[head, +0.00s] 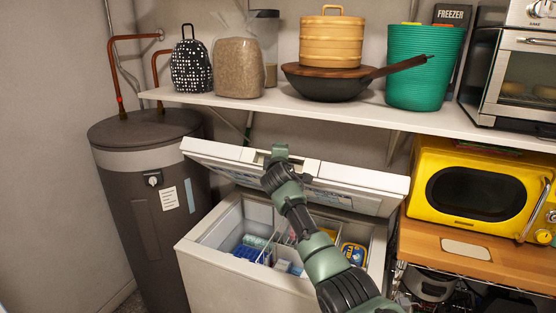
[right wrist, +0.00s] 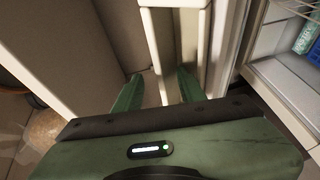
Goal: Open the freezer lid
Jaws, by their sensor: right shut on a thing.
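The white chest freezer (head: 215,268) stands in the middle of the head view. Its lid (head: 365,186) is raised and tilted, and the inside shows below it. My right gripper (head: 279,160) is at the middle of the lid's front edge, with my arm reaching up across the freezer opening. In the right wrist view my green fingers (right wrist: 160,86) are on either side of a pale lid edge part (right wrist: 175,30) and shut on it. The exact contact is partly hidden. My left gripper is in neither view.
A white shelf (head: 300,108) hangs above the lid, carrying a wok (head: 330,84), baskets and bags. A dark water heater (head: 150,230) stands close on the left. A yellow microwave (head: 470,190) sits on a wooden top at right. Packages (head: 353,254) lie inside the freezer.

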